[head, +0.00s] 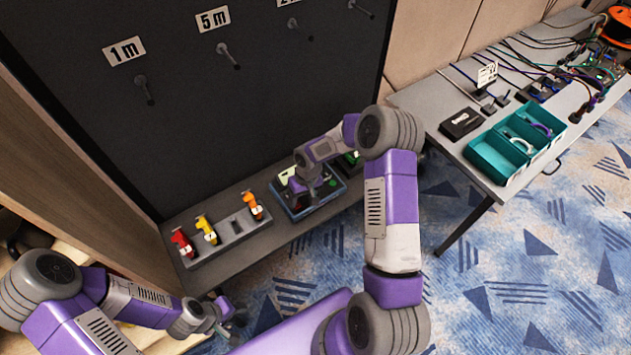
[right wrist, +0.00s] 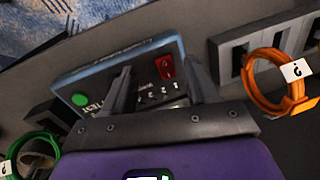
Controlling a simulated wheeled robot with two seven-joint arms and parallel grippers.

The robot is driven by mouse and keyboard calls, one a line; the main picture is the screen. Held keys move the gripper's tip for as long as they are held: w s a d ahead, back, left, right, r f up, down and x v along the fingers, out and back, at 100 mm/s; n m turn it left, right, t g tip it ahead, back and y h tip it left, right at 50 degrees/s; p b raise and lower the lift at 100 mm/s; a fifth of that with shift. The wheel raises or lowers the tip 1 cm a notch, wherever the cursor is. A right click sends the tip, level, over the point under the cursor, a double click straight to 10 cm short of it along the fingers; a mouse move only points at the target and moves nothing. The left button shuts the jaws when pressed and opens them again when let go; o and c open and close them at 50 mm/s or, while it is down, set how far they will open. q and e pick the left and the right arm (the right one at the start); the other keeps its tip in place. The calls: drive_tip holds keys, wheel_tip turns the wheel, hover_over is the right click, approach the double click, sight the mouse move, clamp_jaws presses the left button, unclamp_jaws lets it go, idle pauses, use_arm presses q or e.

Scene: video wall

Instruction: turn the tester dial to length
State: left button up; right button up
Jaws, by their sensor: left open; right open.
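The tester (head: 297,213) is a dark box with a blue edge on the low shelf; it also shows in the right wrist view (right wrist: 140,58). There its face has a green button (right wrist: 80,100), a red switch (right wrist: 165,67) and white marks. I cannot make out the dial or its setting; my gripper covers part of the face. My right gripper (head: 315,188) is over the tester, and its open fingers (right wrist: 160,82) straddle part of the face in the wrist view. My left gripper (head: 228,316) is open, low at the left, away from the tester.
A grey holder (head: 235,240) with red, yellow and orange cable coils stands left of the tester. A dark panel with pegs and length labels (head: 124,51) rises behind. A grey table (head: 420,103) with teal bins (head: 500,152) is at right. A green coil (right wrist: 35,155) is beside the tester.

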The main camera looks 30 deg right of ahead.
drive_tip(key=shift+m+h, duration=0.3)
drive_tip(key=shift+h, duration=0.6)
drive_tip(key=w+d+r, duration=0.1)
drive_tip(key=d, duration=0.1)
drive_tip(key=w+d+r, duration=0.1)
drive_tip(key=d, duration=0.3)
drive_tip(key=shift+w+d+r, duration=0.15)
drive_tip(key=shift+w+r, duration=0.25)
drive_tip(key=shift+f, duration=3.55)
drive_tip(key=c, duration=1)
drive_tip(key=shift+b, duration=0.35)
drive_tip(key=shift+c, duration=0.2)
